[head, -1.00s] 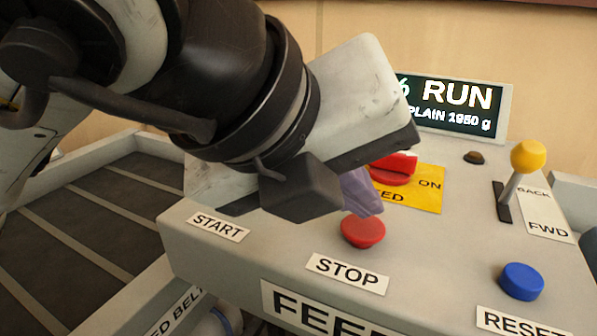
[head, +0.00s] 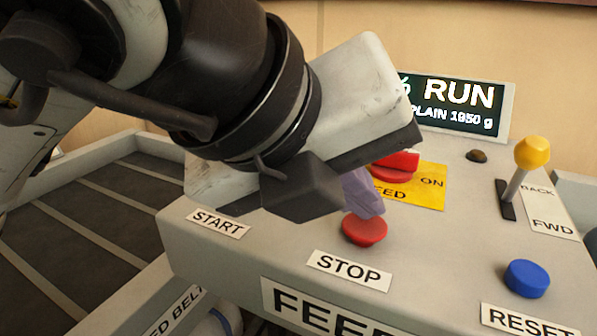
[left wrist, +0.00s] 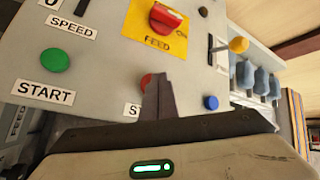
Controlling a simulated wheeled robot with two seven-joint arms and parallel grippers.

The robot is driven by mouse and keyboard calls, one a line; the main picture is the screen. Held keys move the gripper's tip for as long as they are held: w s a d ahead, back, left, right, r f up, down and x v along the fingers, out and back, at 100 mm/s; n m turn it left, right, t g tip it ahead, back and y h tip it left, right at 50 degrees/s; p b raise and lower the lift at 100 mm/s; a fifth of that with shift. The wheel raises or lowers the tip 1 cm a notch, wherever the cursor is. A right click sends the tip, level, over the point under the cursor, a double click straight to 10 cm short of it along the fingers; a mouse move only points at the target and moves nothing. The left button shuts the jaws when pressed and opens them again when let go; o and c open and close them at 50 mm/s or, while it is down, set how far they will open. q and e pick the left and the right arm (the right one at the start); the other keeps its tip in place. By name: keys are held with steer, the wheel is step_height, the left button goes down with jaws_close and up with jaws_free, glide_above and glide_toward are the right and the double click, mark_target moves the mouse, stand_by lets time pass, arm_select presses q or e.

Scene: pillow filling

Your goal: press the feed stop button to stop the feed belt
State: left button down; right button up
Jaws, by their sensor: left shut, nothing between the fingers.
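The red stop button (head: 364,229) sits above the STOP label (head: 349,271) on the grey control panel. My left gripper (head: 371,207) is shut and empty, its purple-grey fingertips just above and behind the red button in the head view. They overlap the button's top edge, and I cannot tell whether they touch it. In the left wrist view the shut fingers (left wrist: 158,98) hide most of the red button (left wrist: 146,80). The display (head: 457,103) reads RUN and PLAIN 1950 g. My right gripper is not in view.
A red rotary switch (head: 396,168) stands on a yellow FEED plate behind the fingers. A yellow-knobbed lever (head: 532,152) and a blue RESET button (head: 526,278) are to the right. The green start button (left wrist: 56,60) shows in the left wrist view. A dark belt (head: 60,240) lies left.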

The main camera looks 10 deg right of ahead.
mark_target(358, 230)
arm_select(q)
steer(key=shift+f, duration=0.2)
steer(key=shift+r, duration=0.15)
stand_by(0.5)
steer(key=shift+r, duration=0.8)
step_height(358, 230, up, 5)
steer(key=p, duration=0.2)
steer(key=shift+p, duration=0.3)
stand_by(0.4)
